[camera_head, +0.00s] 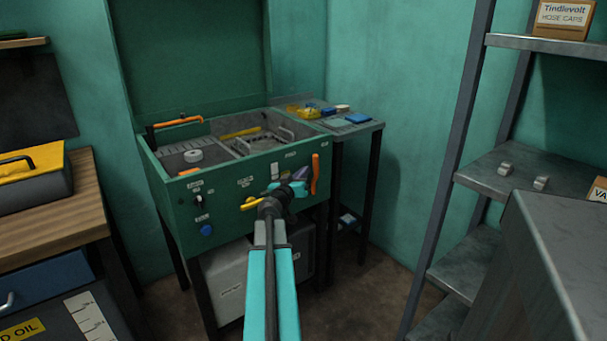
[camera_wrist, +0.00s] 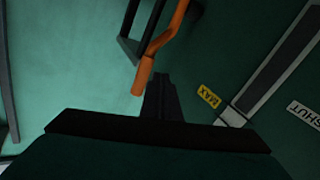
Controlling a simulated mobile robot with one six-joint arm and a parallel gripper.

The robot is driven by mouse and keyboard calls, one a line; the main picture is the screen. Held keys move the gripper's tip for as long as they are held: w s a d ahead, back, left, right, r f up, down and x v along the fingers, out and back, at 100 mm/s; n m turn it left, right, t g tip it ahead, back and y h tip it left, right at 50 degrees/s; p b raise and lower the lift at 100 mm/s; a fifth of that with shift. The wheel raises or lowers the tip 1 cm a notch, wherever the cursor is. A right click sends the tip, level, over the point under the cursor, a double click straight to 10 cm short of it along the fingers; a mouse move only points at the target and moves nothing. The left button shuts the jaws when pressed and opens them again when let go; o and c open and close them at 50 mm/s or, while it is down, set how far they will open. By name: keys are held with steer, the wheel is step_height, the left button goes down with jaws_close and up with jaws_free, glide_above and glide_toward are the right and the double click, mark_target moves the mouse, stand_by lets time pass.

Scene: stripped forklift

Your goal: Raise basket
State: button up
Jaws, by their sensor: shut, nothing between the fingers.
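The basket (camera_head: 265,141), a grey tray with raised handles, sits down in the basin of the green wash tank (camera_head: 165,178). My gripper (camera_head: 299,176) is at the right part of the tank's front panel, partly hidden by my own wrist. In the wrist view my gripper (camera_wrist: 161,80) shows as dark fingers held together, with nothing between them. An orange lever (camera_head: 315,174) stands upright on the panel just right of my gripper. In the wrist view an orange lever (camera_wrist: 145,74) ends close beside the fingertips; I cannot tell whether they touch.
A yellow handle (camera_head: 251,204) and a blue knob (camera_head: 206,230) stick out of the front panel. An orange bar handle (camera_head: 178,122) is at the tank's left rim. A side table (camera_head: 358,128) adjoins on the right. Metal shelving (camera_head: 480,180) stands farther right.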

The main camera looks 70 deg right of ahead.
steer(key=o, duration=0.7)
steer(key=shift+o, duration=0.2)
steer(key=shift+a, duration=0.1)
steer(key=a+p, duration=0.1)
steer(key=a, duration=0.7)
steer(key=shift+w+a, duration=0.2)
steer(key=shift+a, duration=0.15)
steer(key=a+p, duration=0.1)
steer(key=p, duration=0.4)
steer(key=shift+a+r, duration=0.1)
steer(key=shift+a, duration=0.25)
steer(key=shift+w+a+p, duration=0.1)
steer(key=shift+a+p, duration=0.2)
steer(key=shift+p, duration=0.6)
steer(key=a+p, duration=0.2)
steer(key=p, duration=0.7)
